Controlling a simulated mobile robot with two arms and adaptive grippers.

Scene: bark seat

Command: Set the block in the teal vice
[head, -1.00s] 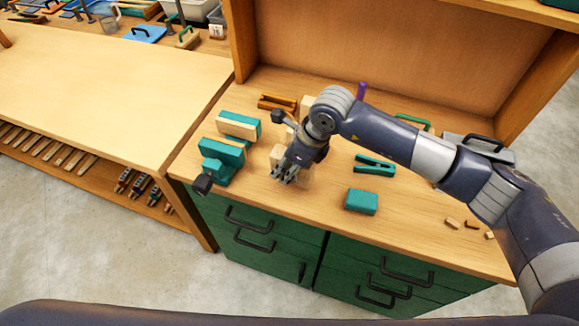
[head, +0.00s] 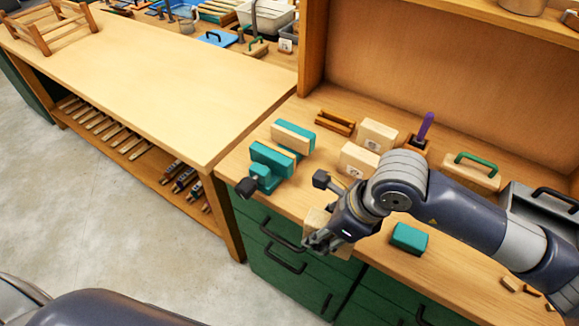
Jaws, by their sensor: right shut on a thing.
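The teal vice (head: 262,175) stands at the left end of the green cabinet's top. Its two teal jaws have pale wooden faces and an open gap between them; a black handle is at its front. My right gripper (head: 322,240) is shut on a pale wooden block (head: 316,220), right of and nearer than the vice, appearing around the worktop's front edge. The fingers cover part of the block. The block is apart from the vice. My left gripper is not in view.
Two pale blocks (head: 377,135) (head: 356,158), a brown wooden holder (head: 336,122) and a purple-handled tool (head: 425,127) stand behind. A teal block (head: 409,238) lies right of my gripper. A green-handled wooden piece (head: 472,176) and grey box (head: 535,212) are farther right. The left bench (head: 170,85) is mostly clear.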

